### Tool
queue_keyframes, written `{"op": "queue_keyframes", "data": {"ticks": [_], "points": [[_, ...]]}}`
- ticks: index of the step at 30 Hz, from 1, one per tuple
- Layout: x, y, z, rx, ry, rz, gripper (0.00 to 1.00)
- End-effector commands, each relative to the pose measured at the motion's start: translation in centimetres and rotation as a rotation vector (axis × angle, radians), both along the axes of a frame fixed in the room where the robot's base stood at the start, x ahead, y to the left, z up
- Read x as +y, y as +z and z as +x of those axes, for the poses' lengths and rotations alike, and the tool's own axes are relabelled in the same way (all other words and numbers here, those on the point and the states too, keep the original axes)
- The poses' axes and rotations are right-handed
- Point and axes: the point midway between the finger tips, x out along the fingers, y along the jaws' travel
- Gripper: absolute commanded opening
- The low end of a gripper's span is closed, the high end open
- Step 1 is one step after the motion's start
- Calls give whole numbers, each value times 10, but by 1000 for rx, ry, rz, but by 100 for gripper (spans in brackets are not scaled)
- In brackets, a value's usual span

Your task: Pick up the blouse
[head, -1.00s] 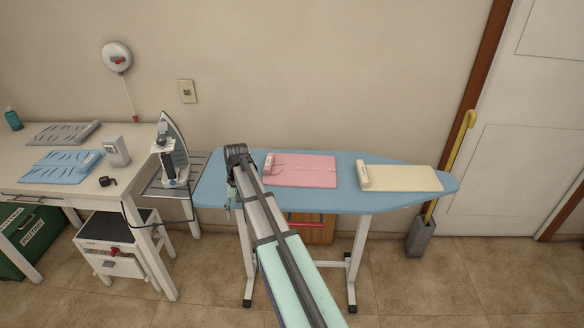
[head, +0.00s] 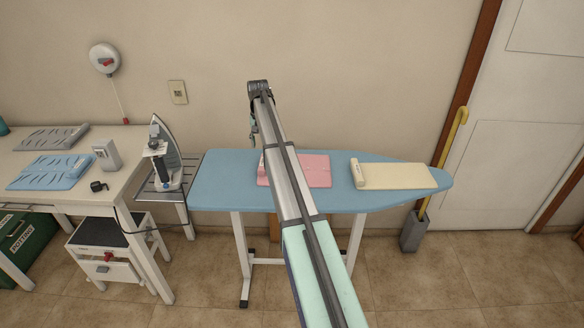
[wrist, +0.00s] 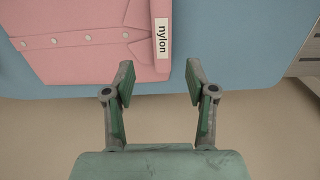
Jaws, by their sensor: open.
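A folded pink garment with a row of buttons, which looks like the blouse (head: 318,172), lies on the ironing board (head: 222,180). My arm hides its middle in the head view. In the wrist view the blouse (wrist: 85,45) fills the upper left, with a white "nylon" tag (wrist: 163,38) on its folded edge. My gripper (wrist: 158,80) is open and empty, its fingertips just below the tagged end in the picture and apart from it as far as I can tell. In the head view my gripper (head: 253,137) shows small near the board's back edge.
A cream folded garment (head: 398,176) lies further right on the board. An iron (head: 160,165) stands on a rack at the board's left. A white table (head: 125,150) holds blue (head: 48,172) and grey (head: 50,136) folded garments. The board's left end is clear.

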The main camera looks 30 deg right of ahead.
Motion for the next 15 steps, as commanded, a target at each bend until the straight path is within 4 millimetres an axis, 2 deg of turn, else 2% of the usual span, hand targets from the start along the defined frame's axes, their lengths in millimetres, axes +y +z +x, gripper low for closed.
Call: {"op": "queue_keyframes", "data": {"ticks": [6,15], "points": [[0,-36,0,2,1,1,56],[1,-52,0,0,1,0,56]]}}
